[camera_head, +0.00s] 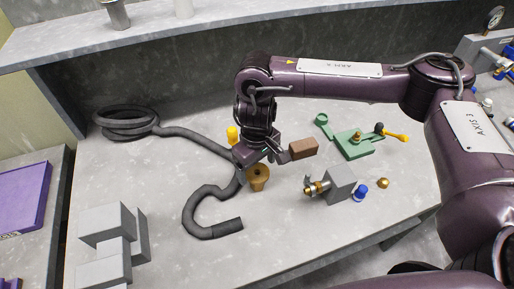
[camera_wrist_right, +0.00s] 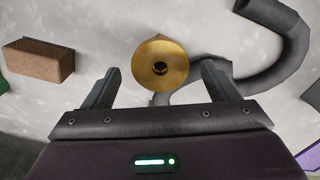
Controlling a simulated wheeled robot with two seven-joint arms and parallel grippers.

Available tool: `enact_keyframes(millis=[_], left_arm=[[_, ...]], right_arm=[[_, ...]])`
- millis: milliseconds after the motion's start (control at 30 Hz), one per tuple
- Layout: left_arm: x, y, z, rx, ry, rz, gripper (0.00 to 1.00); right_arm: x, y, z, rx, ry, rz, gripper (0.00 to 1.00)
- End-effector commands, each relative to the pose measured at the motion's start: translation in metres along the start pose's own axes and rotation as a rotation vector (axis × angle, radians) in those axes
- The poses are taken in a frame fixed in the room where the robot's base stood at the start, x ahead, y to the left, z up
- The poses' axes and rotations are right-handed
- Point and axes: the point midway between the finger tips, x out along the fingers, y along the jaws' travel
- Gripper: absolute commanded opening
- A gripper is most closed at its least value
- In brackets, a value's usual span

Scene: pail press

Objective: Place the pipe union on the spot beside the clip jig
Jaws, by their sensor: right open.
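A brass, round piece with a wide top and a dark centre hole (camera_head: 258,177) stands on the grey bench; it may be the pipe union, but I cannot be sure. My right gripper (camera_head: 261,163) is open just above it. In the right wrist view the brass piece (camera_wrist_right: 160,62) shows between and a little beyond the two fingertips, with no visible contact. A green fixture (camera_head: 357,148), probably the clip jig, lies further right with a yellow-handled clamp. A green round pad (camera_head: 322,120) sits at its left. My left gripper is not in view.
A brown block (camera_head: 303,148) lies right of the gripper. A grey block with a brass fitting (camera_head: 340,183), a blue cap (camera_head: 360,191) and a small brass piece (camera_head: 383,183) are nearby. A dark hose (camera_head: 192,212) curls at left; a yellow item (camera_head: 232,134) stands behind.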

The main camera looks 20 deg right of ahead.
Motion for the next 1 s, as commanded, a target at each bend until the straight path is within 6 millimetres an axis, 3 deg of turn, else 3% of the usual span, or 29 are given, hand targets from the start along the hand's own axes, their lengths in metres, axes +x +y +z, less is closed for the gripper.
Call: enact_keyframes(millis=[200,500,1000], left_arm=[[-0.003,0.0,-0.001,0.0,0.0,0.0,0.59],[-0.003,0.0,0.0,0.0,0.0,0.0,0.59],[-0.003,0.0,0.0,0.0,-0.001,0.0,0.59]], right_arm=[[-0.048,0.001,-0.001,-0.002,0.006,0.005,0.81],[-0.092,0.0,-0.001,0.0,0.002,0.003,0.81],[-0.101,0.0,0.0,0.0,0.0,0.0,0.81]])
